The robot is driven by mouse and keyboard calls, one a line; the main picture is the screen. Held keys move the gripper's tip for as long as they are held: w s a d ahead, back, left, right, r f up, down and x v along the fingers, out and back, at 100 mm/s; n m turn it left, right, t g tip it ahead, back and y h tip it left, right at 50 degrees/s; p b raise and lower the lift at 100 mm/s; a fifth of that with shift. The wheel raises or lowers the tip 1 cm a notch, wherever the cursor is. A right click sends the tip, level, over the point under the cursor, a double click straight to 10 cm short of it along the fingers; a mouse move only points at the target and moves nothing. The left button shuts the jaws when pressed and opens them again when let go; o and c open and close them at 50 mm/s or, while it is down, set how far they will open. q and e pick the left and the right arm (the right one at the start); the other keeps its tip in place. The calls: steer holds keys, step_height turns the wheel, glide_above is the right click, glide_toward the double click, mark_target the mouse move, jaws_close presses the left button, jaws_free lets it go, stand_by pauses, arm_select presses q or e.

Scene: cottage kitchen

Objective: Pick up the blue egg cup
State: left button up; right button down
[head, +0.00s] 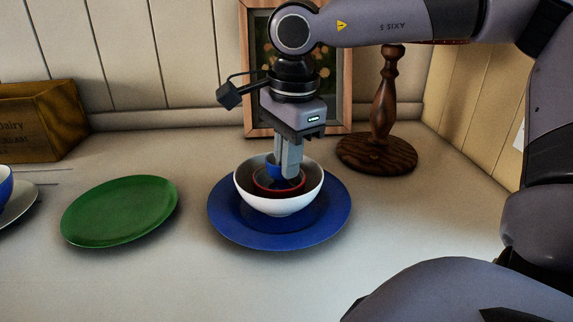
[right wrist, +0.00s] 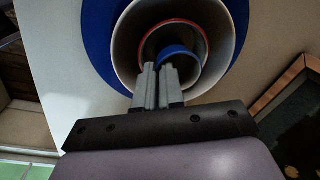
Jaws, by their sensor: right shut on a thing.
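The blue egg cup (right wrist: 178,53) is small and sits inside nested bowls. In the head view a bit of the egg cup (head: 272,168) shows beside my right gripper's fingers. My right gripper (head: 287,172) points down into the bowls and is shut on the egg cup's rim; its fingers also show in the right wrist view (right wrist: 163,72). Around the cup is a red-rimmed bowl (head: 262,184), inside a larger white bowl (head: 279,206). The white bowl stands on a blue plate (head: 235,228). The egg cup's lower part is hidden. My left gripper is not in view.
A green plate (head: 120,211) lies to the left. A blue bowl (head: 4,188) on a pale plate (head: 18,207) is cut off at the left edge. A wooden crate (head: 40,122), a picture frame (head: 249,80) and a turned wooden stand (head: 378,150) are at the back.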

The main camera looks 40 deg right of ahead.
step_height(320, 180, up, 19)
steer(key=p, duration=0.3)
steer(key=shift+r, duration=0.15)
